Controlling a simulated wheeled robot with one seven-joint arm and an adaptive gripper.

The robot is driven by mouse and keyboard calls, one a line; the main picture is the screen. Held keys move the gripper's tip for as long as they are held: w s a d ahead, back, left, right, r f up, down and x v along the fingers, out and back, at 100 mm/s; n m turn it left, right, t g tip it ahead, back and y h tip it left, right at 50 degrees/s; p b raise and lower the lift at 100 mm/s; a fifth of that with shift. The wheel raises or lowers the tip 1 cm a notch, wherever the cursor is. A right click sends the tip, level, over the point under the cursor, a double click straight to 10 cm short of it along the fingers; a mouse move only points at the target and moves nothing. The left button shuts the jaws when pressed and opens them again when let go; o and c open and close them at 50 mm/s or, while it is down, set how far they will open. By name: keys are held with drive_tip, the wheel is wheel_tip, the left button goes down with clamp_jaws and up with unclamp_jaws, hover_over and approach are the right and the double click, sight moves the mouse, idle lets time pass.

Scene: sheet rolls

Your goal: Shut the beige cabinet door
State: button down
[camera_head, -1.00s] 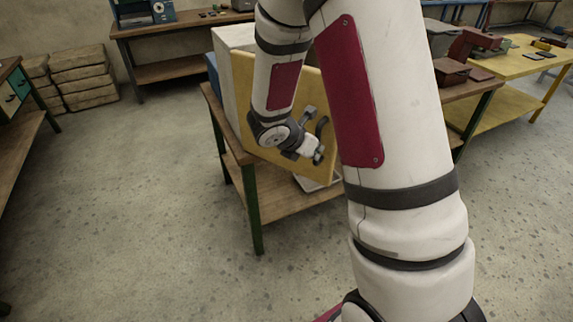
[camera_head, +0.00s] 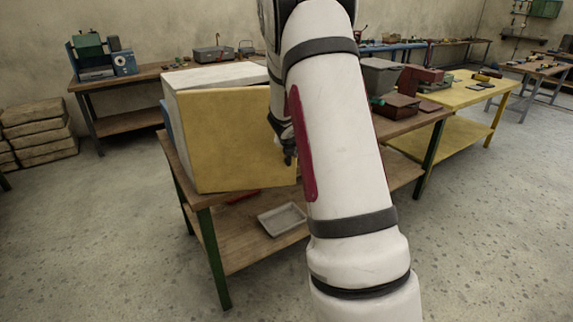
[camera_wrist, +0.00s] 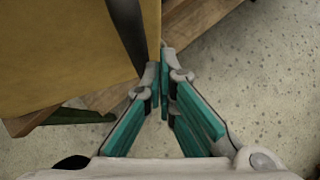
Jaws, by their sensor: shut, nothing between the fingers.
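The beige-yellow cabinet door (camera_head: 235,140) faces me on the front of a pale cabinet (camera_head: 215,75) that stands on a wooden bench. My arm covers the door's right edge, so I cannot tell whether a gap is left there. My gripper is mostly behind my arm in the head view; a dark part of it shows at the door's right side. In the wrist view, my gripper (camera_wrist: 164,70) is shut and empty, its tips close by the edge of the door (camera_wrist: 65,50). A dark bar, perhaps the handle (camera_wrist: 127,35), crosses the door's face there.
The wooden bench (camera_head: 215,202) has green legs and a lower shelf with a grey tray (camera_head: 283,219) and a red item. A yellow table (camera_head: 455,97) stands at right. Stacked blocks (camera_head: 38,135) lie at far left. The floor in front is clear.

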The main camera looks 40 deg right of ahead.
drive_tip(key=w+d+n+t+y+b, duration=0.3)
drive_tip(key=w+d+n, duration=0.4)
drive_tip(key=w, duration=0.4)
drive_tip(key=shift+d+n+y+b, duration=0.3)
drive_tip(key=shift+d+y+b, duration=0.15)
drive_tip(key=shift+d+y, duration=0.4)
drive_tip(key=shift+s+a, duration=0.1)
drive_tip(key=shift+s, duration=0.05)
